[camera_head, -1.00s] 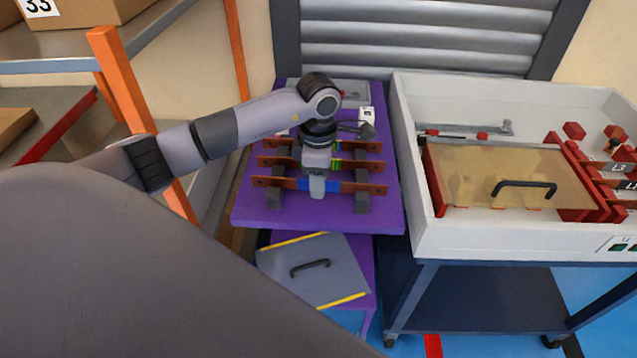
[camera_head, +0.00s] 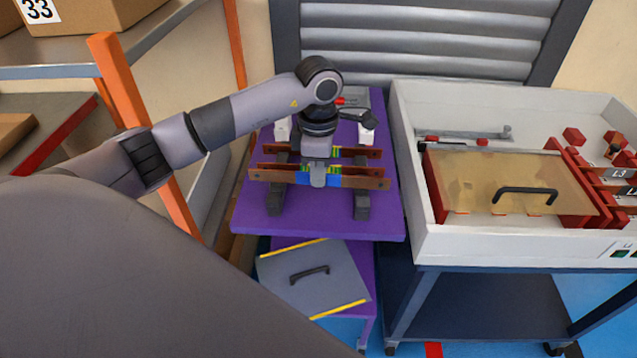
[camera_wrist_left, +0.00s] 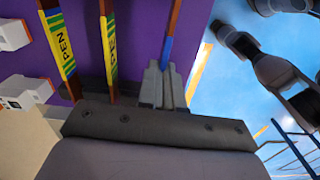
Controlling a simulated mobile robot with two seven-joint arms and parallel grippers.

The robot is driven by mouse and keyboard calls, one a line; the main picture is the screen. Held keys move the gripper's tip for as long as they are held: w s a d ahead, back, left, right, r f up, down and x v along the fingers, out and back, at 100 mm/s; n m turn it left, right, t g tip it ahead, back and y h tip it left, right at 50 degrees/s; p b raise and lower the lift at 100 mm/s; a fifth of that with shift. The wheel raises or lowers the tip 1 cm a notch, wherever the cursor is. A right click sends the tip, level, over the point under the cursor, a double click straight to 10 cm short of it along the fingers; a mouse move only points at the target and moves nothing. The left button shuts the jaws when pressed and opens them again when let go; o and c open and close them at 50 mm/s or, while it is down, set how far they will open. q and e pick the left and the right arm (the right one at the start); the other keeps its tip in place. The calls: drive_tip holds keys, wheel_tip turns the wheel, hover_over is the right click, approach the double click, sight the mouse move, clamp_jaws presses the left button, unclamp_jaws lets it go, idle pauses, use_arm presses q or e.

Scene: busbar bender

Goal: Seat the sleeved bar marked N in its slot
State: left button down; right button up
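A copper bar with a blue sleeve (camera_head: 333,181) is held in my left gripper (camera_head: 318,180), raised above the dark support blocks on the purple table. In the left wrist view the gripper fingers (camera_wrist_left: 162,88) close around the bar (camera_wrist_left: 172,30) at its blue sleeve. No letter N is readable on it. Two copper bars with green-yellow sleeves marked PEN (camera_wrist_left: 60,45) (camera_wrist_left: 108,50) lie behind it on the blocks. Red slotted holders (camera_head: 610,190) stand in the white tray at the right; one label reads L3. A slot marked N cannot be made out. My right gripper is not in view.
The purple table (camera_head: 300,222) carries dark blocks (camera_head: 362,205). The white tray (camera_head: 480,240) on a blue trolley has a high left wall and a clear amber cover with a black handle (camera_head: 525,193). A grey lid (camera_head: 312,275) lies below the table. An orange rack post (camera_head: 130,110) stands left.

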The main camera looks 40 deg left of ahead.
use_arm(q)
wheel_tip(320, 180, up, 16)
drive_tip(key=shift+r+p, duration=0.15)
drive_tip(key=shift+p, duration=0.2)
